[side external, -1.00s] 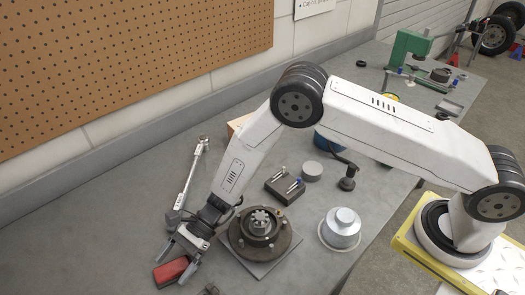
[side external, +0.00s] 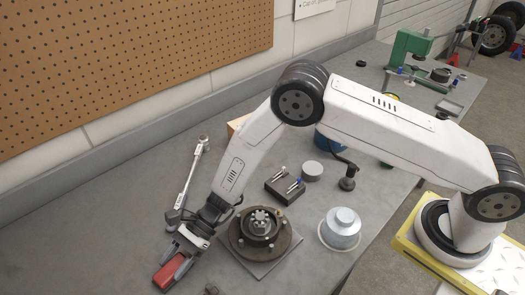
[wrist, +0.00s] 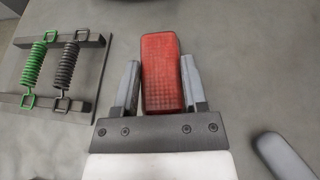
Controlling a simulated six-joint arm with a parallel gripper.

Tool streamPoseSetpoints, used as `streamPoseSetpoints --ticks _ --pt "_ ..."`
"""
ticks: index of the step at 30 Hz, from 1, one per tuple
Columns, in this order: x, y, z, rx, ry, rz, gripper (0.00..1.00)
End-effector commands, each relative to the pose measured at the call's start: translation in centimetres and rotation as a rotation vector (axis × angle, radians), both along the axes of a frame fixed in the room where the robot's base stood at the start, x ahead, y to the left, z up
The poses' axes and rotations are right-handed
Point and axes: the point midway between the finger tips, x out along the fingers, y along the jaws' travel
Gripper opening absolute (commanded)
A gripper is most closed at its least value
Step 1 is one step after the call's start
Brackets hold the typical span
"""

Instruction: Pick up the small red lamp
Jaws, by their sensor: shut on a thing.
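The small red lamp (side external: 171,272) is a red rectangular block with a ribbed face, near the front left of the grey bench. My gripper (side external: 173,264) points down at it with a finger on each side. In the wrist view the lamp (wrist: 161,72) lies between the two grey fingers (wrist: 161,88), which are shut on its near part. Its far end sticks out past the fingertips. I cannot tell whether the lamp is clear of the bench.
A hub with a gear (side external: 262,232) on a square plate stands just right of my gripper. A torque wrench (side external: 191,175) lies behind it. A metal frame with green and black springs (wrist: 56,70) shows in the wrist view. The bench's left side is clear.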

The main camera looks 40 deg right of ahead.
Motion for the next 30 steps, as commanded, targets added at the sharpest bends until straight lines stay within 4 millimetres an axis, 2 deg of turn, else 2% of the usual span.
streamPoseSetpoints --ticks 10,25,30 --pt "0.0 0.0 3.1 0.002 -0.002 0.001 0.0" --pt "-4.0 -3.0 9.0 0.002 -0.002 0.001 0.0" --pt "-6.1 -4.6 10.0 0.002 0.001 -0.001 0.0"
